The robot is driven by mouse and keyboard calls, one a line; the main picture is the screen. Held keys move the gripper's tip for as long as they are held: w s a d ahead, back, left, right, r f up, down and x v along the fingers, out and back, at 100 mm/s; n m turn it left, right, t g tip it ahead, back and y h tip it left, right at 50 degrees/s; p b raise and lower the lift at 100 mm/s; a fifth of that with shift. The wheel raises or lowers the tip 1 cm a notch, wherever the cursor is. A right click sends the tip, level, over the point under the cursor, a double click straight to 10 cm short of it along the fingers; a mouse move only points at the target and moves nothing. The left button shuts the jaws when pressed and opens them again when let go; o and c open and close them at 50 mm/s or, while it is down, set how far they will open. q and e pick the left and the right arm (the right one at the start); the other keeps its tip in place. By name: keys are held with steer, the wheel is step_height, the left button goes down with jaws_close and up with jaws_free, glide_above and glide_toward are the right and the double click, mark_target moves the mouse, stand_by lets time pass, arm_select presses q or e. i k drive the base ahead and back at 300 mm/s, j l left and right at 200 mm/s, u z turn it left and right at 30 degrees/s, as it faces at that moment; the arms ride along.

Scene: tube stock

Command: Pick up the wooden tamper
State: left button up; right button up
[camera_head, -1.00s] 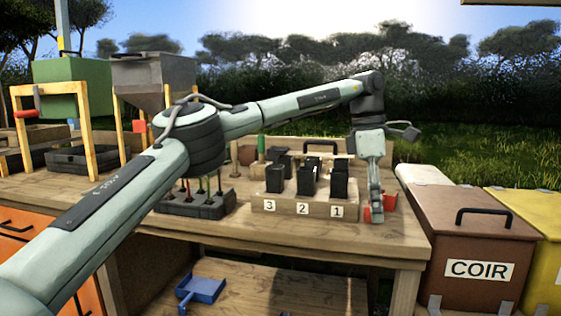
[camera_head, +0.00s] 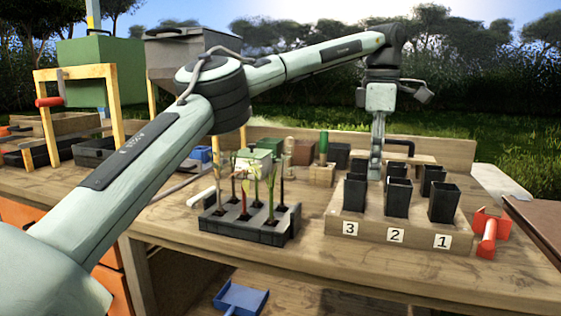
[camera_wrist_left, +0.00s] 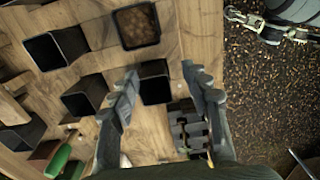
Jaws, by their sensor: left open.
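An upright wooden piece with a rounded top (camera_head: 290,146), which looks like the wooden tamper, stands at the back of the bench, left of a green handle (camera_head: 323,147). Its lower part is not clear. I cannot make out the tamper surely in that view. My right gripper is not in view.
Black pots stand in a wooden rack (camera_head: 373,236) numbered 3, 2, 1. A seedling tray (camera_head: 243,230) stands left of it. A red scoop (camera_head: 487,236) lies at the right. A blue dustpan-like tool (camera_head: 240,299) is below the bench. The front bench strip is clear.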

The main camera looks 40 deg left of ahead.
mark_target(289, 176)
steer(key=i+j, duration=0.1)
steer(key=j, duration=0.25)
steer(key=i+j, duration=0.15)
steer(key=j, duration=0.15)
steer(key=i+j, duration=0.1)
steer(key=j, duration=0.25)
steer(key=i+j, duration=0.15)
steer(key=j, duration=0.2)
steer(key=i+j, duration=0.1)
steer(key=j, duration=0.25)
